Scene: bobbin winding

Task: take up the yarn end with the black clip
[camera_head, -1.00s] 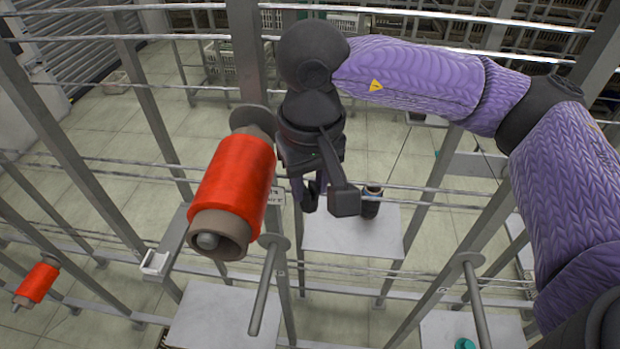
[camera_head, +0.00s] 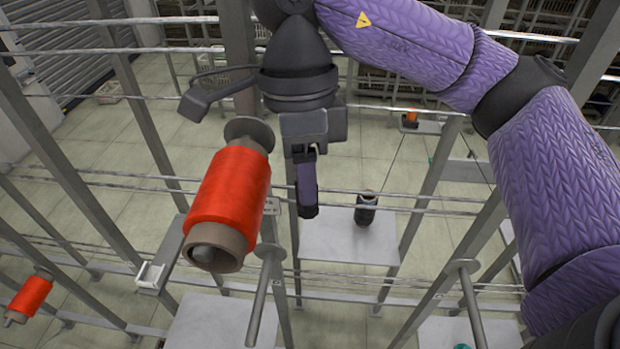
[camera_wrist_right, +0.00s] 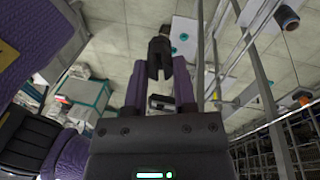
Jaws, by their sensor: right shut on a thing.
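My right gripper (camera_head: 307,210) hangs fingers-down in the middle of the head view, to the right of the large red yarn bobbin (camera_head: 230,190) and apart from it. In the right wrist view its two purple fingers (camera_wrist_right: 159,72) are closed around a dark, forked piece, the black clip (camera_wrist_right: 158,50), which blends with the dark fingertips. The clip cannot be told apart from the fingertip in the head view. I cannot make out a loose yarn end in either view. My left gripper is not in view.
A dark spool (camera_head: 366,210) stands on a grey plate (camera_head: 340,248) to the right of my gripper. Bare metal pegs (camera_head: 262,300) stick out in front. Uprights and horizontal rails surround the arm. A small red bobbin (camera_head: 28,298) is at the lower left.

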